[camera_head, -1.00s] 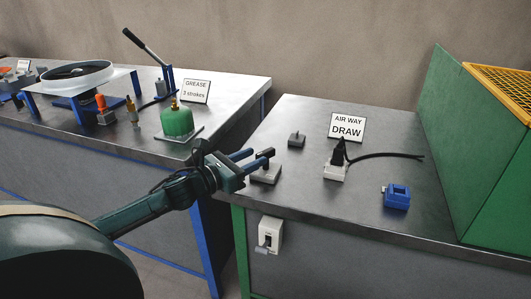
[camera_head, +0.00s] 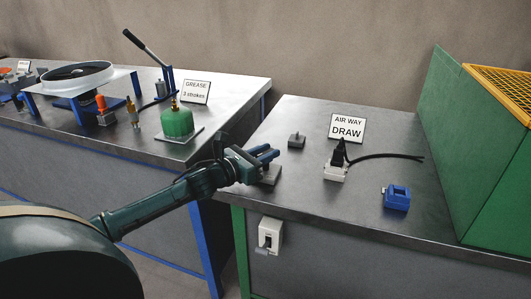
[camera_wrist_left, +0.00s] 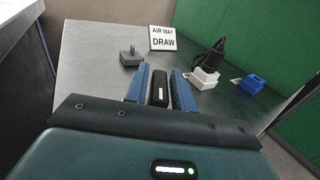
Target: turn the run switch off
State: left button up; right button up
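A white switch box (camera_head: 270,235) with a dark lever is fixed to the front of the right bench, below its edge; no label is readable on it. My left gripper (camera_head: 270,154) is above the bench's left front corner, over a small grey block (camera_head: 270,175) that it partly hides. In the left wrist view, its two blue fingers (camera_wrist_left: 160,82) stand apart. A black upright piece with a white mark (camera_wrist_left: 159,90) shows between them; I cannot tell whether they touch it. My right gripper is not in view.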

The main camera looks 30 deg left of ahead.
pick_arm(q)
grip_shut()
jog(key=shift+y, duration=0.3)
jog(key=n+y, duration=0.3)
jog(key=y, duration=0.2)
jog(key=shift+d+n+t+p, duration=0.15)
jog(key=shift+n+t+p, duration=0.15)
jog(key=shift+n+p, duration=0.1)
jog(key=n+g+y+p, duration=0.1)
jog(key=n+y, duration=0.2)
jog(key=y, duration=0.1)
jog(key=n+g+y+p, duration=0.1)
jog(key=n+y, duration=0.1)
jog(key=y, duration=0.3)
jog(key=shift+r+n+g, duration=0.1)
jog(key=shift+n+g, duration=0.3)
jog(key=shift+n+g+y+p, duration=0.55)
jog(key=shift+n+g+y, duration=0.5)
jog(key=shift+y, duration=0.25)
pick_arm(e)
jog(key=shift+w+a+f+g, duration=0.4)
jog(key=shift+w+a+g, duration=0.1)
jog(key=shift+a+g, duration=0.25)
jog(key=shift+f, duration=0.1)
pick_arm(q)
jog(key=shift+o, duration=1.7)
grip_release()
